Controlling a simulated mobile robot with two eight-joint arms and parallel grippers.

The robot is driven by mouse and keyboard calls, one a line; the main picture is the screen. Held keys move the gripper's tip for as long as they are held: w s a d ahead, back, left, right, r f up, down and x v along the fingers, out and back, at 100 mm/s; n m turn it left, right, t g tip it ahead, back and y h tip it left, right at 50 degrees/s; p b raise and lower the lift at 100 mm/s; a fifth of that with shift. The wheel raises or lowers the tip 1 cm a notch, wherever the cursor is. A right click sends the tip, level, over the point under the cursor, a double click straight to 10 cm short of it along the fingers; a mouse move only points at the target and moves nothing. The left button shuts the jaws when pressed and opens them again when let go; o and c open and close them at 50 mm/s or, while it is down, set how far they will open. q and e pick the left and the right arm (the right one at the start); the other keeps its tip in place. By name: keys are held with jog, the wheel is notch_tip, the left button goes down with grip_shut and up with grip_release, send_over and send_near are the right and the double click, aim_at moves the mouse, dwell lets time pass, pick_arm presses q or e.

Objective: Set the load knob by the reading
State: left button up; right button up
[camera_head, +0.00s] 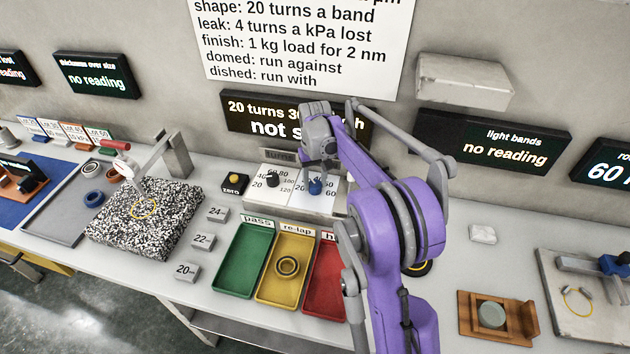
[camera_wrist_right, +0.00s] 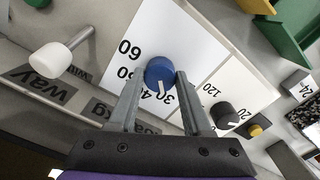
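The blue knob (camera_head: 316,187) sits on a white dial plate on the grey control box; in the right wrist view the knob (camera_wrist_right: 159,71) has a pale pointer line near the figures 30 and 40. My right gripper (camera_wrist_right: 161,78) has its fingers on either side of this knob, close against it. A dark knob (camera_head: 272,180) stands on the plate to its left, with figures up to 120; it also shows in the right wrist view (camera_wrist_right: 224,115). The display (camera_head: 250,115) behind is partly hidden by my right arm. My left gripper is not in view.
A white-handled lever (camera_wrist_right: 50,57) and labels "way" and "kg" lie near the knob. A yellow zero button (camera_head: 234,181) stands left of the box. Green (camera_head: 228,293), yellow (camera_head: 268,291) and red trays stand in front; a ring lies in the yellow one. The light bands display (camera_head: 500,150) says no reading.

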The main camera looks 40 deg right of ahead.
aim_at(315, 184)
jog(key=o, duration=0.4)
notch_tip(315, 184, up, 11)
jog(key=shift+f+p, duration=0.1)
jog(key=shift+p, duration=0.25)
dwell(0.3)
